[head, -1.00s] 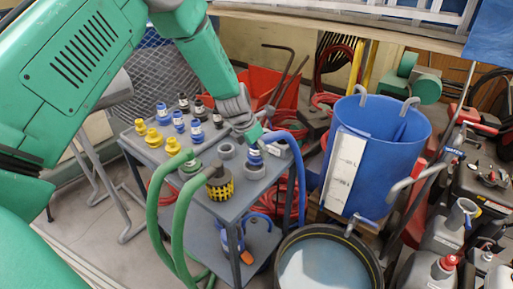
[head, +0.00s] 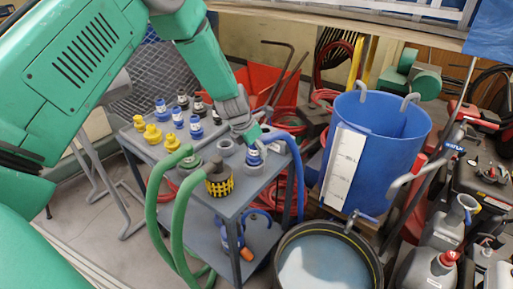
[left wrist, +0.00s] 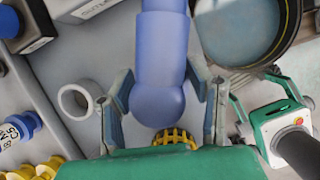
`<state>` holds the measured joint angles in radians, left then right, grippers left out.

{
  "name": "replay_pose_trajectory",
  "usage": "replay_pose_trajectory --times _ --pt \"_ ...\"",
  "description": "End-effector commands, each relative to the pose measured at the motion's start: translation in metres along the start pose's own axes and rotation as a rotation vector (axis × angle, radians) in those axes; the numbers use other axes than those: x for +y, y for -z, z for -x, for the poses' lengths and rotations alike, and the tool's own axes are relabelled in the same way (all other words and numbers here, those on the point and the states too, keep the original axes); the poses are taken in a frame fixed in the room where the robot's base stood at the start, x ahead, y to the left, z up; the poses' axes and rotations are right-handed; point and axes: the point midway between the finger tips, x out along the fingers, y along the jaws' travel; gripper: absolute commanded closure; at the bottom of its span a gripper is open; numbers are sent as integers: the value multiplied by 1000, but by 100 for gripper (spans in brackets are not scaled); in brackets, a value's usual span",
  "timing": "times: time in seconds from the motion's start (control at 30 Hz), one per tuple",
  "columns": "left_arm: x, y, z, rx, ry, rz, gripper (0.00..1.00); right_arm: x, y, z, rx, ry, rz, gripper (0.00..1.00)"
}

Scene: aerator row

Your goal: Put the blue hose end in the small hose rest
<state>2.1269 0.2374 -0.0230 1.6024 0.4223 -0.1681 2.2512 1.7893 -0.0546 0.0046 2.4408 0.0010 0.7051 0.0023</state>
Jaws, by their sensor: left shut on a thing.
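There the blue hose (left wrist: 160,60) runs between my left fingers (left wrist: 162,95) and hides what is below. My right gripper (left wrist: 250,82) seems open and empty at the right.
Green hose ends stand on the grey cart (head: 240,205), one in a yellow cage (head: 219,185). Several yellow (head: 153,137) and blue (head: 196,128) fittings stand at the cart's left. A black-rimmed tub (head: 328,270) and a blue barrel (head: 375,150) stand to the right.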

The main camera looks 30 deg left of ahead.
Motion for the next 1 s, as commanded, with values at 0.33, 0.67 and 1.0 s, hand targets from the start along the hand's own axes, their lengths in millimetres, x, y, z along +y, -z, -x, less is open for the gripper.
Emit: replay_pose_trajectory --times 0.33,0.67,1.0 --pt "0 3 -8 -1 0 1 88 0 0 -3 0 0 0 60" --pt "0 6 -16 -1 -1 -1 88 0 0 -6 0 0 0 60" --pt "0 8 -21 -2 -1 1 30 0 0 -8 0 0 0 60"
